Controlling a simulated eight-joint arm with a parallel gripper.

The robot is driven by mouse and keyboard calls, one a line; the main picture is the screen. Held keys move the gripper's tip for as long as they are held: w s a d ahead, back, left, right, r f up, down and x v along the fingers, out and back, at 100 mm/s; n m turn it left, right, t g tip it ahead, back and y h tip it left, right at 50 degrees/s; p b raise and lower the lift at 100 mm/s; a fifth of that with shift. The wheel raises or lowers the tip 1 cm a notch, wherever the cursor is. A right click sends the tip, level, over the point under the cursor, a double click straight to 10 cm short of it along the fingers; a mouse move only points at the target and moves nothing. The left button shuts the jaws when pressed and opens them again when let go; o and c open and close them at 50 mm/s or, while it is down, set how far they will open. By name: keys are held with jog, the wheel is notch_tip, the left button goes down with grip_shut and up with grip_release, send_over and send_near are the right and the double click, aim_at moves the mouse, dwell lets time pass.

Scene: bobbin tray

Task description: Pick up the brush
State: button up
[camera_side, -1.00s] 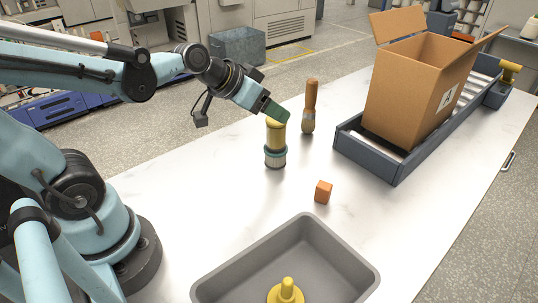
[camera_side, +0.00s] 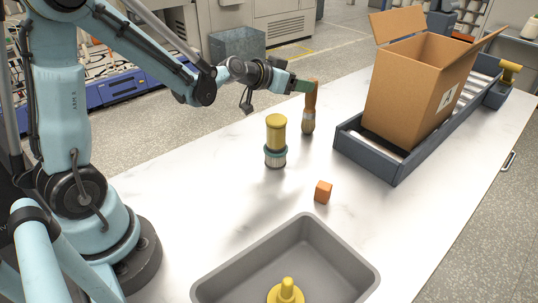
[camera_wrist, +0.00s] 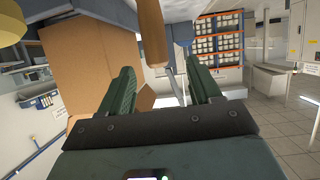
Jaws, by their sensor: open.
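The brush (camera_side: 308,121) stands upright on the white table, its brown wooden handle up and its bristle end down. My gripper (camera_side: 311,85) is level with the upper handle in the side view, its green fingers reaching it from the left. In the wrist view, my gripper (camera_wrist: 158,66) is open, with one green finger on each side. The brush handle (camera_wrist: 151,28) shows in the gap between the fingers, toward the top of the picture. I cannot tell whether a finger touches it.
A yellow-topped cylinder (camera_side: 276,135) stands just left of the brush. An orange cube (camera_side: 323,191) and a grey tray (camera_side: 229,263) holding a yellow piece (camera_side: 286,291) are nearer. A cardboard box (camera_side: 411,91) sits on a dark-framed conveyor (camera_side: 370,155) to the right.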

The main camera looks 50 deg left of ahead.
send_over(310, 107)
jog(key=w+a, duration=0.1)
jog(key=w, duration=0.2)
jog(key=shift+f, duration=1.75)
grip_shut()
